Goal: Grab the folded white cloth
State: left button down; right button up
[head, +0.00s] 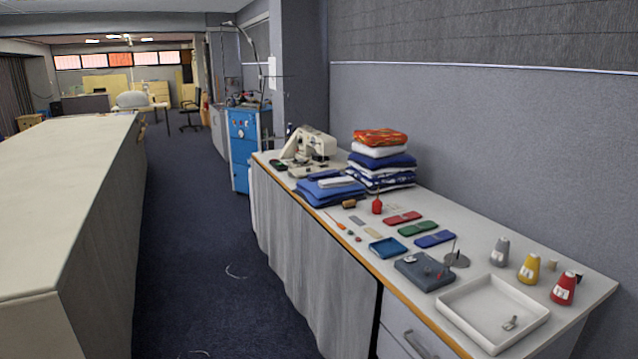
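A small folded white cloth (337,182) lies flat on a low pile of folded blue cloth (322,194) on the long table. A second white folded cloth (379,150) is in the taller stack behind it, between an orange patterned cloth (380,137) on top and a blue cloth (384,160) below. The frame does not tell which white one is meant. Neither of my grippers is in view.
A sewing machine (309,148) stands behind the piles. A red bottle (377,206), a brown spool (348,204), flat coloured cases and a white tray (491,312) lie nearer. Thread cones stand at right. A blue-floored aisle (210,265) runs between this table and a long counter (62,190).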

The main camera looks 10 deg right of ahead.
aim_at(339, 181)
jog(key=i+j+z, duration=0.15)
jog(key=z, duration=0.25)
jog(key=i+j+z, duration=0.35)
jog(key=i+j, duration=0.25)
jog(key=i+j+z, duration=0.15)
jog(key=j, duration=0.25)
jog(key=i+j, duration=0.35)
jog(key=i+j+z, duration=0.15)
jog(key=j, duration=0.2)
jog(key=i+j, duration=0.3)
jog(key=i+j+z, duration=0.15)
jog(key=j, duration=0.3)
